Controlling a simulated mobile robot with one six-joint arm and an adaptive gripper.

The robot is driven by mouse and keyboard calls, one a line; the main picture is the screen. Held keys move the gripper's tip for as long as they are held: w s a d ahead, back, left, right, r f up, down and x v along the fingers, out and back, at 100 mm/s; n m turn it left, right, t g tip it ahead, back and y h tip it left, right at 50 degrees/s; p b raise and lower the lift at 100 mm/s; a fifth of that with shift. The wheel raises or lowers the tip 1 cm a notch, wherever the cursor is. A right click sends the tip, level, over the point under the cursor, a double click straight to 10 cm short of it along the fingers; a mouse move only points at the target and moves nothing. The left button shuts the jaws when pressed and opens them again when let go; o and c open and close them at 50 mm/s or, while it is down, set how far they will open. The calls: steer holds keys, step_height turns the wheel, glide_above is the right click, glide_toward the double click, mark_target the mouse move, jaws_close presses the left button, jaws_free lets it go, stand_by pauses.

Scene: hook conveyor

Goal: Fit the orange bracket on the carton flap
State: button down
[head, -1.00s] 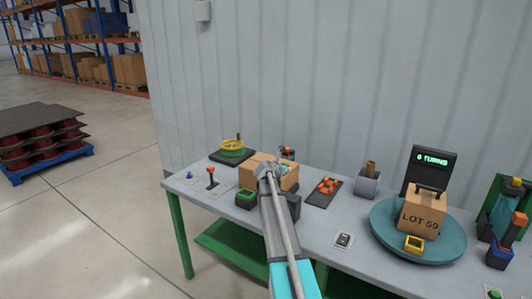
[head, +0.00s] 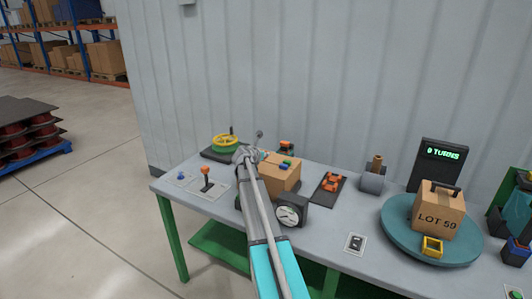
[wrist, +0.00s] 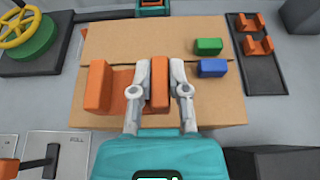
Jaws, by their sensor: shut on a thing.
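The carton (head: 281,183) stands on the grey table; its top, split by a seam across it, fills the middle of the wrist view (wrist: 215,108). My gripper (wrist: 160,88) is shut on the right upright of an orange U-shaped bracket (wrist: 98,86), over the near part of the carton top. The bracket's other upright is to the left, joined by a low orange base. Whether the bracket touches the carton top or a flap edge I cannot tell. A green block (wrist: 209,46) and a blue block (wrist: 213,68) are on the carton top to the right. In the head view my arm mostly hides the gripper.
A dark tray (head: 329,190) with orange brackets lies right of the carton. A yellow handwheel (head: 226,140) and a lever (head: 206,176) are to the left. A dial gauge (head: 290,215) stands in front. A turntable (head: 395,232) with a LOT 59 carton is further right.

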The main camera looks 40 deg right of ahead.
mark_target(266, 170)
steer(key=shift+s+d+f, duration=0.1)
steer(key=shift+s+d, duration=0.15)
steer(key=shift+d, duration=0.05)
steer(key=shift+f+b, duration=2.3)
steer(key=shift+b, duration=0.1)
steer(key=shift+f+b, duration=0.5)
stand_by(1.1)
steer(key=c, duration=0.5)
jaws_free()
steer(key=shift+c, duration=0.2)
steer(key=shift+r, duration=0.2)
